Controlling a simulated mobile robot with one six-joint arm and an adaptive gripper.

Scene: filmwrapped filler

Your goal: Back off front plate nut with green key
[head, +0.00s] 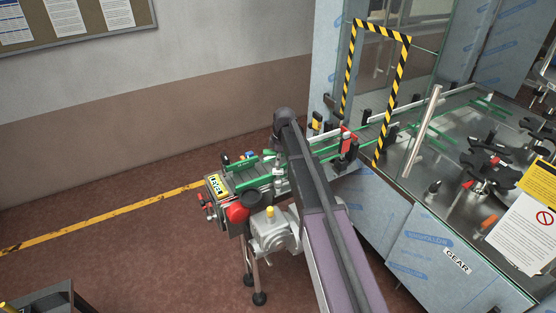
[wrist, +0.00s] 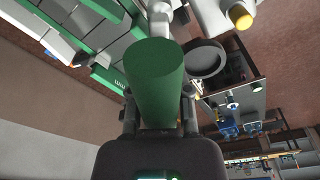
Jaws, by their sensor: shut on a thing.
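In the wrist view my gripper (wrist: 160,116) is shut on the thick green handle of the green key (wrist: 155,82), with one finger on each side. The handle points away from the gripper. A pale grey shaft or socket (wrist: 160,20) shows beyond its far end, at the top edge. The front plate nut cannot be made out, so I cannot tell whether the key is on it. In the head view my arm covers the gripper and the key, over the small conveyor (head: 255,178).
A grey motor (head: 270,232) and a red-and-black round part (head: 238,212) sit at the conveyor's near side. The glass-walled machine (head: 410,150) stands to the right, with a striped frame (head: 400,75) around its opening. The floor (head: 130,260) at left is mostly clear.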

